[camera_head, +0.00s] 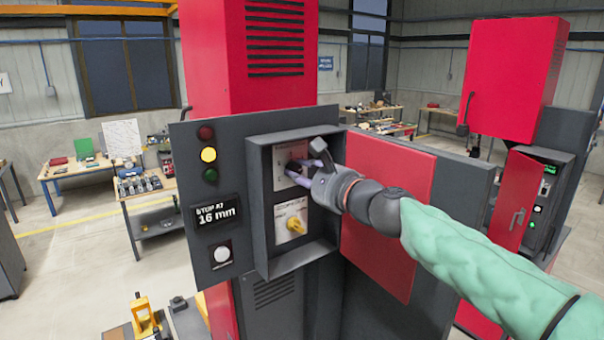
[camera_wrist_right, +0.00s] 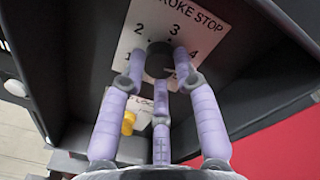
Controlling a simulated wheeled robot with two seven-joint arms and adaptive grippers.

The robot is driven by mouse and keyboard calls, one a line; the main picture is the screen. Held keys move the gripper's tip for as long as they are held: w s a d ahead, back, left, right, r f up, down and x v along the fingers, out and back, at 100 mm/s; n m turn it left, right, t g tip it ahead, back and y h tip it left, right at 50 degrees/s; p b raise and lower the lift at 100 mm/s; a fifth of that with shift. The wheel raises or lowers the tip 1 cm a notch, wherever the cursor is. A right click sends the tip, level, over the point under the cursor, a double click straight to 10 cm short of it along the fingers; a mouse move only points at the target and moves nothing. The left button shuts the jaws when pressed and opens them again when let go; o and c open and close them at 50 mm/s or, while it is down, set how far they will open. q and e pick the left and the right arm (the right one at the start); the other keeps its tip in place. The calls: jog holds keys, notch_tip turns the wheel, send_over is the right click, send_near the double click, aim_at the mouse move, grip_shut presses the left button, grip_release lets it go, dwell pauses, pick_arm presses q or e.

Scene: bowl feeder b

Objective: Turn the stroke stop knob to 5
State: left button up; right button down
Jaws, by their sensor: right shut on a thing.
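The stroke stop knob (camera_wrist_right: 158,58) is dark and round on a white plate (camera_wrist_right: 190,30) lettered "STROKE STOP", with 2, 3 and 4 readable around it. The fingers partly hide the knob, its pointer and the rest of the scale, so I cannot tell its exact setting. My right gripper (camera_head: 297,172) reaches into the open control box from the right. In the right wrist view its purple fingers (camera_wrist_right: 160,70) close around the knob. A display (camera_head: 216,215) left of the box reads "STOP AT 16 mm". My left gripper is not in view.
A yellow knob (camera_head: 296,225) sits on a plate below, in the same box. The box's grey walls (camera_head: 258,205) surround the hand closely. The red door (camera_head: 388,210) stands open to the right, behind my forearm. Red, yellow and green lamps (camera_head: 208,155) line the panel's left.

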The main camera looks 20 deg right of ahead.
jog(key=m, duration=0.4)
jog(key=shift+r+m, duration=0.1)
jog(key=shift+m, duration=2.1)
jog(key=shift+f, duration=0.2)
jog(key=c, duration=0.9)
grip_release()
jog(key=shift+w, duration=0.1)
jog(key=v, duration=1.2)
jog(key=shift+f, duration=0.2)
